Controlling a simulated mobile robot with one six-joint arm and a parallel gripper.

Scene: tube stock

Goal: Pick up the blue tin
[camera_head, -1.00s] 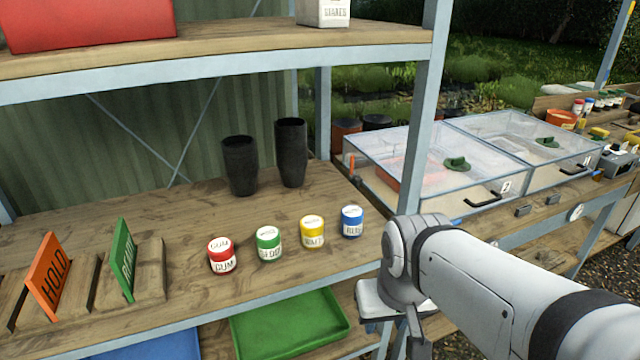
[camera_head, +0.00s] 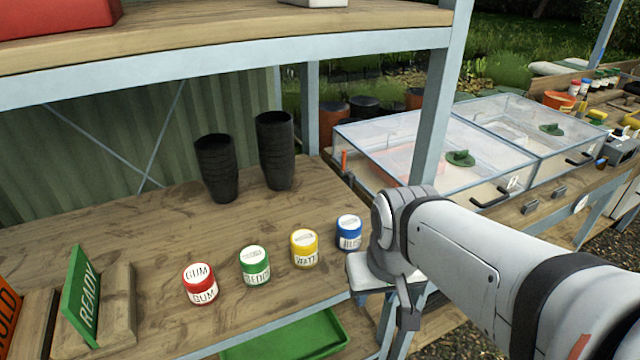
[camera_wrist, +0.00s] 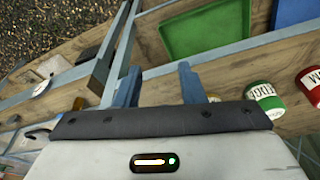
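The blue tin (camera_head: 348,233) has a white lid and white label. It stands upright on the wooden shelf board at the right end of a row of tins. In the head view it sits just left of my arm, near the shelf's front edge. My gripper (camera_wrist: 160,84) shows two blue-grey fingers spread apart with nothing between them in the wrist view. It is to the right of and in front of the blue tin, apart from it. I cannot make out the blue tin in the wrist view.
A yellow tin (camera_head: 304,248), a green tin (camera_head: 255,265) and a red tin (camera_head: 200,284) stand left of the blue one. Black pot stacks (camera_head: 216,168) stand behind. A shelf post (camera_head: 440,110) rises at right. A green tray (camera_head: 290,335) lies below.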

